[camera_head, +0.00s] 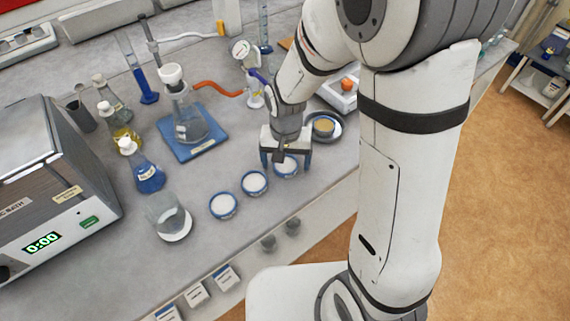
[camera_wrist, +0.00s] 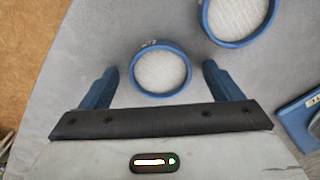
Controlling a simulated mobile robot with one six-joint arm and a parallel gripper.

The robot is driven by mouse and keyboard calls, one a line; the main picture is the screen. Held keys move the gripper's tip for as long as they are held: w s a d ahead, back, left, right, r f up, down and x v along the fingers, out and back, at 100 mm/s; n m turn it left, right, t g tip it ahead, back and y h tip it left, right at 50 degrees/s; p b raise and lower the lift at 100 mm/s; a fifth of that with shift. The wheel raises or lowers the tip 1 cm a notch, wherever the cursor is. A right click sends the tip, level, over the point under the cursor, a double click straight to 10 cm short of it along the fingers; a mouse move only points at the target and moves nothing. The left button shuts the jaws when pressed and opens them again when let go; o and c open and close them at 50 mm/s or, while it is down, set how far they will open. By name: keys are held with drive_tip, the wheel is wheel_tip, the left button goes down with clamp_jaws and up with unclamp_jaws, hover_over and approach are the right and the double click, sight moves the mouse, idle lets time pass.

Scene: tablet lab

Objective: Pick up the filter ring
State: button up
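Three blue filter rings with white discs lie in a row on the grey bench: one at the left (camera_head: 223,206), one in the middle (camera_head: 254,183) and one at the right (camera_head: 287,170). My gripper (camera_head: 286,163) points down over the right ring, its blue fingers on either side. In the wrist view my open gripper (camera_wrist: 158,68) has this nearest ring (camera_wrist: 161,92) between its fingertips, with a gap on each side. I cannot tell the exact height of the fingers. A second ring (camera_wrist: 238,42) shows at the upper right there, partly cut off.
A beaker (camera_head: 168,218) stands left of the rings. A flask on a blue stand (camera_head: 192,145) is behind them. A dark round dish (camera_head: 325,127) with a tan top sits right of my gripper. A water bath (camera_head: 60,180) fills the left. The bench's front edge is close.

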drive_tip(key=c, duration=1)
